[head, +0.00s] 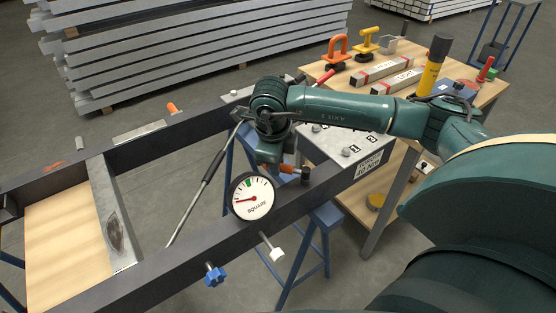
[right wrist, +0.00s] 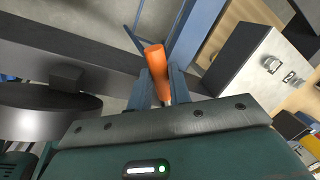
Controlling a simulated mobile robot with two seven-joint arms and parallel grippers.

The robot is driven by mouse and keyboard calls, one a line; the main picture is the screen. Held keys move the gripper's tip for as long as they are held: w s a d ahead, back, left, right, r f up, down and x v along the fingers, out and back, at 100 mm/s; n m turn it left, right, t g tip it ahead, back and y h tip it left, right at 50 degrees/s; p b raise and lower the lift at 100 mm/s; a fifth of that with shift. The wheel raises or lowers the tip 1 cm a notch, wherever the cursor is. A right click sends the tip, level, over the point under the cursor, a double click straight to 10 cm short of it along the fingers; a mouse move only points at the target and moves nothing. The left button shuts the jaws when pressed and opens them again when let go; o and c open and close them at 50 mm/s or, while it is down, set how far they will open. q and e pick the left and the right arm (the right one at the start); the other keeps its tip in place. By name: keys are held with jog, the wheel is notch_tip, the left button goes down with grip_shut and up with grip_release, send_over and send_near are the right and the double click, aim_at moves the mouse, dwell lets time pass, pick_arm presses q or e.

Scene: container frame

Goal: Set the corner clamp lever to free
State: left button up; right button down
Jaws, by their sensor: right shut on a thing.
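The corner clamp lever has an orange handle (head: 288,168) beside a dark post (head: 305,174) on the near dark rail of the frame. In the right wrist view the orange handle (right wrist: 155,62) sits between the two fingers of my right gripper (right wrist: 162,90). My right gripper (head: 276,166) is shut on this handle; in the head view its fingers are mostly hidden by the wrist. Another orange handle (head: 172,107) shows at the far rail. My left gripper is not in view.
A round SQUARE gauge (head: 253,197) stands on the near rail close to my gripper, its red needle pointing left. A long rod (head: 208,174) crosses the frame. A blue knob (head: 214,275) and a white knob (head: 277,254) stick out below. A tool bench (head: 405,50) stands behind my arm.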

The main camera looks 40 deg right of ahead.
jog(key=shift+a+n, duration=0.15)
jog(key=shift+n, duration=0.15)
jog(key=c, duration=1.3)
grip_release()
jog(key=shift+s, duration=0.1)
notch_tip(320, 180, up, 13)
jog(key=s+a, duration=0.1)
jog(key=a, duration=0.1)
jog(key=shift+s, duration=0.3)
